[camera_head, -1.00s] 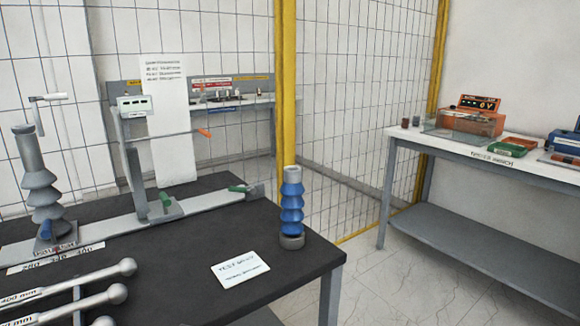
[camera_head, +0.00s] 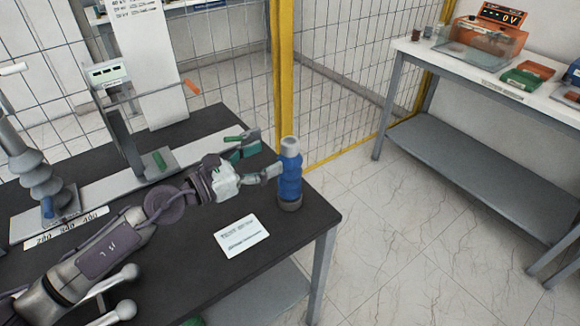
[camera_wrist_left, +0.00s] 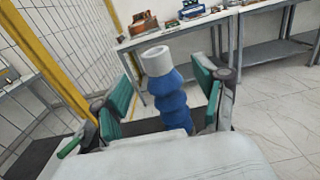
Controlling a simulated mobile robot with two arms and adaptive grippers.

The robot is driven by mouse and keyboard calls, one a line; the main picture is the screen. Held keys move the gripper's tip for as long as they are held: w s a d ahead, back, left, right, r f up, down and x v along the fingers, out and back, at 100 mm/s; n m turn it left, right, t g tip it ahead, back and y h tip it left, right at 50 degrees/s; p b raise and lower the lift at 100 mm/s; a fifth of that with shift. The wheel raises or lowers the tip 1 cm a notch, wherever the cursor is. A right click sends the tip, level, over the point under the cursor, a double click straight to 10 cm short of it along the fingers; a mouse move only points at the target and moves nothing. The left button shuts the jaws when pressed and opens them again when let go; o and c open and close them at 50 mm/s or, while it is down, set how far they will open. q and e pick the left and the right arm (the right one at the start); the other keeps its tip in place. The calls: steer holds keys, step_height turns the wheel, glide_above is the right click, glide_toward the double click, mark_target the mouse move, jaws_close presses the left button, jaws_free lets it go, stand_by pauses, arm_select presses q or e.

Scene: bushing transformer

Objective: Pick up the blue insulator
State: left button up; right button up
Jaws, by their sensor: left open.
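The blue insulator (camera_head: 290,177) stands upright near the right corner of the black table (camera_head: 190,265). It has a grey top and a dark grey base. My left gripper (camera_head: 266,170) reaches in from the left, its fingers at the insulator's side. In the left wrist view the insulator (camera_wrist_left: 172,98) is between the two open green-padded fingers (camera_wrist_left: 163,103), with a visible gap on the left side; contact on the right cannot be told. Its base is hidden there by the gripper body. My right gripper is not in view.
A white card (camera_head: 242,236) lies on the table in front of the insulator. A grey ribbed insulator (camera_head: 38,180) and a rail fixture (camera_head: 130,170) stand at left. A yellow post (camera_head: 282,70) and mesh fence are behind. A second bench (camera_head: 480,80) stands at right.

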mark_target(282, 148)
arm_select(q)
steer(key=shift+w+d+f, duration=0.2)
steer(key=shift+w+d, duration=0.55)
steer(key=shift+w, duration=0.2)
steer(key=shift+p+x, duration=0.65)
steer(key=shift+x, duration=2.05)
steer(key=shift+s+a, duration=0.1)
steer(key=shift+s, duration=0.05)
steer(key=shift+c, duration=0.7)
jaws_close()
steer(key=shift+r, duration=0.15)
